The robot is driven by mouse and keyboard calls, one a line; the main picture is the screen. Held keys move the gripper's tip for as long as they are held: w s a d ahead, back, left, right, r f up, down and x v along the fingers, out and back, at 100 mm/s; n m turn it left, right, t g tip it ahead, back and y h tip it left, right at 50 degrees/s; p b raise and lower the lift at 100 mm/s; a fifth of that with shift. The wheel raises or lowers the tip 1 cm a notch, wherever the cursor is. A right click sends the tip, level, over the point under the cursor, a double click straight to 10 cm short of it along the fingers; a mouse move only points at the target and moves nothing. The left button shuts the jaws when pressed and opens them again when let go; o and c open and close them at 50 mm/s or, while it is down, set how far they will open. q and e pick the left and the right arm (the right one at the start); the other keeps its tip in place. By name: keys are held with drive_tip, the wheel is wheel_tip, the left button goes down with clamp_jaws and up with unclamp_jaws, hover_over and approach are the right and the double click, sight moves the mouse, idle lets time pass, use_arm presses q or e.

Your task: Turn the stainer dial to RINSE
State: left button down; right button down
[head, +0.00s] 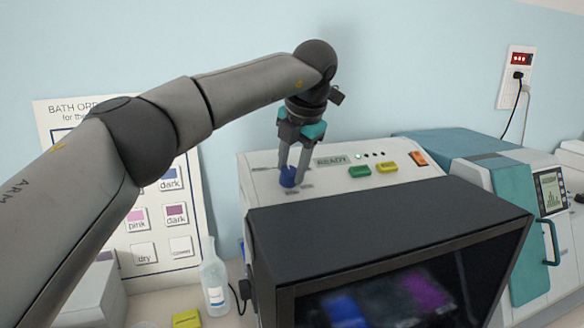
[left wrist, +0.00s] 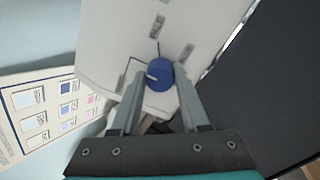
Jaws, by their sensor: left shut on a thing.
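The stainer (head: 375,220) is a white and dark box with a sloped top panel. Its blue dial (head: 288,177) sits at the left of that panel. My left gripper (head: 291,172) comes down from above and is shut on the dial. In the left wrist view the blue dial (left wrist: 160,74) is between the fingertips of my left gripper (left wrist: 158,80), with a pale pointer mark on its face. Labels around the dial are too small and blurred to read surely. My right gripper is in neither view.
A green button (head: 359,171), a yellow button (head: 386,167) and an orange switch (head: 418,158) sit right of the READY display (head: 331,160). A bottle (head: 214,280) stands left of the stainer. A teal and white machine (head: 500,180) stands at the right. A chart (head: 140,250) is behind my arm.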

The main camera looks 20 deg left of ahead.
use_arm(q)
drive_tip(key=shift+n, duration=0.4)
drive_tip(key=shift+c, duration=2)
unclamp_jaws()
drive_tip(key=shift+r, duration=0.1)
drive_tip(key=v, duration=1.5)
drive_tip(key=shift+d, duration=0.1)
